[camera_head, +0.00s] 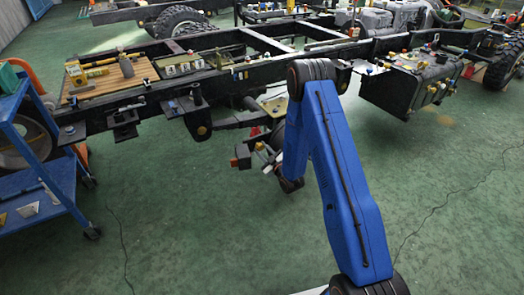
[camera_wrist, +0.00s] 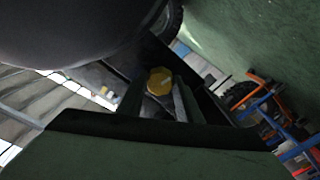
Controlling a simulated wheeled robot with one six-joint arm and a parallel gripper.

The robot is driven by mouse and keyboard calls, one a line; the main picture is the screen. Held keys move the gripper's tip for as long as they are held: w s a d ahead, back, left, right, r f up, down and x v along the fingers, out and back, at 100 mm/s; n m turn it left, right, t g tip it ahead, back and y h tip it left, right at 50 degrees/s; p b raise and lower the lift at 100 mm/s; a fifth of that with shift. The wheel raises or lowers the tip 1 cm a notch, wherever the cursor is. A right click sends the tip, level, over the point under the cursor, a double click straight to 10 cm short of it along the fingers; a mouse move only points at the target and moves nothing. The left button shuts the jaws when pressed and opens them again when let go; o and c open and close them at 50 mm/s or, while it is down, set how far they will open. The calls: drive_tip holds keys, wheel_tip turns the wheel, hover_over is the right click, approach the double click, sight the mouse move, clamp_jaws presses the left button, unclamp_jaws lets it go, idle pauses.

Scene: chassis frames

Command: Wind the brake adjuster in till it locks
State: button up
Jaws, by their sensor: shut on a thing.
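A yellow six-sided head (camera_wrist: 159,80), which looks like the brake adjuster, shows in the wrist view. It sits between the two dark fingers of my gripper (camera_wrist: 157,98), which is shut on it. The finger contact is partly in shadow, and I cannot tell how far the head is turned. In the head view my blue arm bends down beside the chassis frame (camera_head: 290,42), and its far end is mostly hidden behind my own arm link. I cannot make out the adjuster for certain there.
A wooden board (camera_head: 110,80) with tools rests on the frame at the left. A blue cart (camera_head: 40,150) stands at the left edge. A black tank (camera_head: 410,85) hangs at the right of the frame. The green floor (camera_head: 180,230) in front is clear.

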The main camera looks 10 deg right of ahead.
drive_tip(key=m, duration=0.5)
drive_tip(key=shift+m, duration=0.3)
drive_tip(key=m, duration=0.5)
drive_tip(key=shift+m, duration=0.4)
idle(0.7)
drive_tip(key=o, duration=1)
drive_tip(key=shift+o, duration=0.2)
drive_tip(key=v, duration=1.7)
drive_tip(key=shift+s, duration=0.15)
